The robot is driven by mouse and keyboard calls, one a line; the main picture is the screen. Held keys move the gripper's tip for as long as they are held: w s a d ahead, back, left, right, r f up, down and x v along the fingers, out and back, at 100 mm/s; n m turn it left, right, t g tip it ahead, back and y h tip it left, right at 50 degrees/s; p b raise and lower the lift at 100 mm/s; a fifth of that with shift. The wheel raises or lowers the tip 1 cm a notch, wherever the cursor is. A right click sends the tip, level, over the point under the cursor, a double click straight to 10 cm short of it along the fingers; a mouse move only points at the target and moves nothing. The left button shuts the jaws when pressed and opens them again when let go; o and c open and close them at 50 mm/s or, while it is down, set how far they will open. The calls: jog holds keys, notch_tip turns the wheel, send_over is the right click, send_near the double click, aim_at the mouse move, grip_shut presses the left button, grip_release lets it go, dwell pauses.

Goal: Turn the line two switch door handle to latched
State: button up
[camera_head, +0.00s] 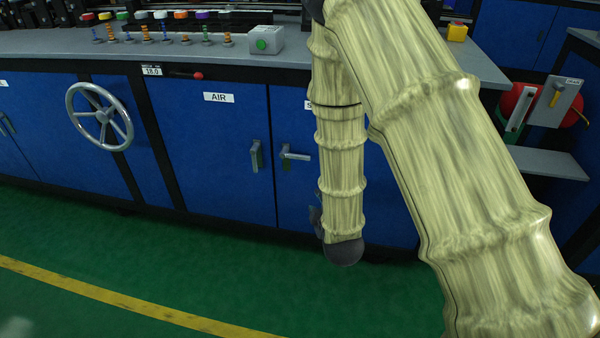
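The blue door whose label starts with "S" (309,105) is partly hidden behind my sleeved arm. Its silver lever handle (294,154) sticks out level, pointing right, near the door's left edge. My arm hangs down in front of this door, right of the handle, and ends in a dark rounded joint. A small dark part (316,217) shows just left of the arm's lower end, below the handle. It may be part of my gripper, but no fingers can be made out. Nothing is seen touching the handle.
The AIR door (215,140) is on the left, its handle (256,156) upright. Further left are a spoked handwheel (100,117) and a red-knobbed lever (197,76). A grey button box (262,40) sits on the worktop. Green floor (150,255) with a yellow line lies clear in front.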

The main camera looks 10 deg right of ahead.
aim_at(301, 158)
jog(key=w+a+r+n+t+b, duration=0.1)
jog(key=w+b, duration=0.3)
jog(key=w, duration=0.1)
jog(key=w+a+r+n+t+b, duration=0.1)
jog(key=w+n+t+b, duration=0.1)
jog(key=w+b, duration=0.2)
jog(key=w+a+r+n+t+b, duration=0.1)
jog(key=w+r+b, duration=0.1)
jog(key=w+b, duration=0.3)
jog(key=shift+w+r+n, duration=0.1)
jog(key=shift+w+n, duration=0.3)
jog(key=shift+w, duration=0.15)
jog(key=shift+w+r+b, duration=0.1)
jog(key=shift+w+b, duration=0.2)
jog(key=shift+w, duration=0.5)
grip_shut()
